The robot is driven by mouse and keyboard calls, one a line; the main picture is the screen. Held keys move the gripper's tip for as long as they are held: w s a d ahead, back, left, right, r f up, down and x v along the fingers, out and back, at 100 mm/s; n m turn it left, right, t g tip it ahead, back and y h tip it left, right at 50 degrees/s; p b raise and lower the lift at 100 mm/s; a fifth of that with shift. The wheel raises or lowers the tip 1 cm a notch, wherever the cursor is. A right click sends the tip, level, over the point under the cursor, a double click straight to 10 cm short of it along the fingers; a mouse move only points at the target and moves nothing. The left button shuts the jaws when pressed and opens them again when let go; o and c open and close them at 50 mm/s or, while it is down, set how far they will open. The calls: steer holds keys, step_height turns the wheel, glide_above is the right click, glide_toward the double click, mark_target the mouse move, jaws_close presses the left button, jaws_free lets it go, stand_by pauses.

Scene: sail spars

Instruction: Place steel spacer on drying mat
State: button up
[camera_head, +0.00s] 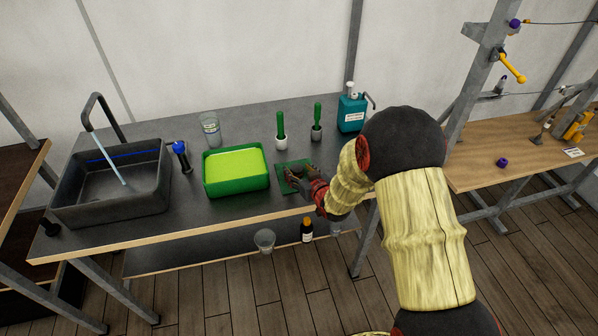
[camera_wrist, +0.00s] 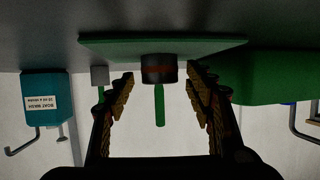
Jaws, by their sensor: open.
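The steel spacer (camera_wrist: 159,69), a short dark cylinder with a reddish-brown band, stands on the green drying mat (camera_wrist: 205,44) in the upside-down wrist view. The mat (camera_head: 284,184) also shows in the head view, flat on the dark counter to the right of the green tray. My gripper (camera_wrist: 158,88) is open, with one finger on each side of the spacer and visible gaps between them. In the head view my gripper (camera_head: 296,176) is low over the mat and hides much of it; the spacer cannot be made out there.
The green tray (camera_head: 206,184) stands left of the mat. Two green-handled brushes (camera_head: 281,135) (camera_head: 317,123) and a teal wash bottle (camera_head: 351,115) stand behind it. A glass (camera_head: 210,129), a blue-topped dark item (camera_head: 181,157) and a sink (camera_head: 112,187) are further left.

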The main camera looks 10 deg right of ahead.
steer(key=p+v, duration=0.2)
steer(key=v, duration=1)
steer(key=shift+w+r, duration=0.1)
steer(key=shift+r, duration=0.05)
steer(key=s+d+r+m+g+h, duration=0.1)
steer(key=s+r+g, duration=0.1)
steer(key=s+r, duration=0.35)
steer(key=s+d+r+g+h, duration=0.1)
steer(key=s+d+r+h, duration=0.1)
steer(key=r, duration=0.6)
steer(key=s+a+r+g, duration=0.1)
steer(key=s+r, duration=0.1)
steer(key=s, duration=0.5)
steer(key=s+a+r+g, duration=0.2)
steer(key=s+r, duration=0.1)
steer(key=s, duration=0.5)
steer(key=s+a+r+g+y, duration=0.1)
steer(key=s+r, duration=0.1)
steer(key=s, duration=0.5)
steer(key=shift+s+a+r+m+g, duration=0.2)
steer(key=shift+s+a+m+g, duration=0.1)
steer(key=shift+s+m, duration=0.1)
